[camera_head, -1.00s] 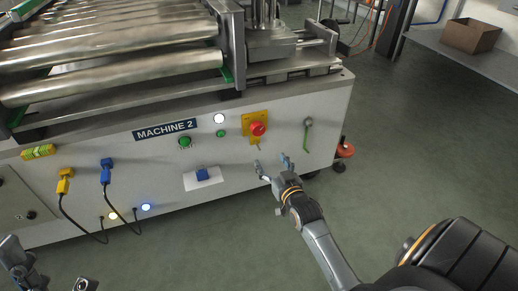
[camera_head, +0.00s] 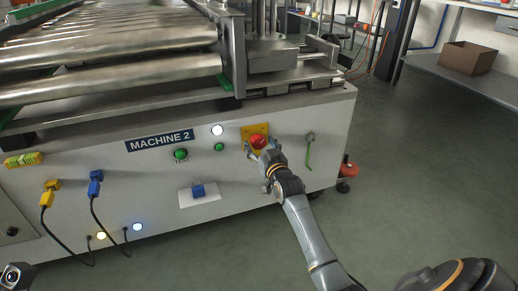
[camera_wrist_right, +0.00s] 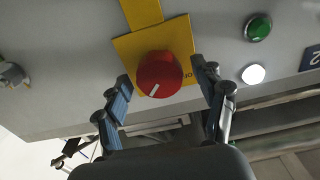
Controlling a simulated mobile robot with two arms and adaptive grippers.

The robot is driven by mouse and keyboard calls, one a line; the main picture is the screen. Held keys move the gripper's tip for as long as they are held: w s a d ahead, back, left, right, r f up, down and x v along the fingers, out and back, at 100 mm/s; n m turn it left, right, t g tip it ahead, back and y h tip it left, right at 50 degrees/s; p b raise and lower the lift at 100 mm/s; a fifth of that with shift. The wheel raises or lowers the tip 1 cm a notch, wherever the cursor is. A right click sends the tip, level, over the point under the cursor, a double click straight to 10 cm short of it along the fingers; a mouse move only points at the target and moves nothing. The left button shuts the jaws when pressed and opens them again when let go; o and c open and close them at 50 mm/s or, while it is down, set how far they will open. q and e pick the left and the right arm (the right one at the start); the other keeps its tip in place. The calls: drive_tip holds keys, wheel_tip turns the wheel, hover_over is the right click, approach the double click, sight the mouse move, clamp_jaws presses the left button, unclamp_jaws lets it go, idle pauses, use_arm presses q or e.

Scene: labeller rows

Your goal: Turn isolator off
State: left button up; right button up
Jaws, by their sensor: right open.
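The isolator is a round red knob (camera_head: 258,141) on a yellow plate (camera_head: 261,129) on the front panel of MACHINE 2. In the right wrist view, the red knob (camera_wrist_right: 160,72) has a white mark slanting toward its lower edge. Part of a word starting "OF" shows on the yellow plate (camera_wrist_right: 181,33) to its right. My right gripper (camera_head: 260,146) is open, with one finger on each side of the knob. In the wrist view, the fingers of the right gripper (camera_wrist_right: 161,74) look apart from it. Only a small part of my left arm shows at bottom left, without fingertips.
Left of the isolator are a green button (camera_head: 219,147), a white lamp (camera_head: 217,130) and a green TEST button (camera_head: 181,155). A green-handled fitting (camera_head: 309,150) is to the right. Open floor lies in front.

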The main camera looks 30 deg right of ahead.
drive_tip(key=shift+w+d, duration=0.1)
drive_tip(key=shift+w, duration=0.35)
drive_tip(key=c, duration=1.2)
drive_tip(key=shift+o, duration=0.2)
drive_tip(key=shift+r, duration=0.1)
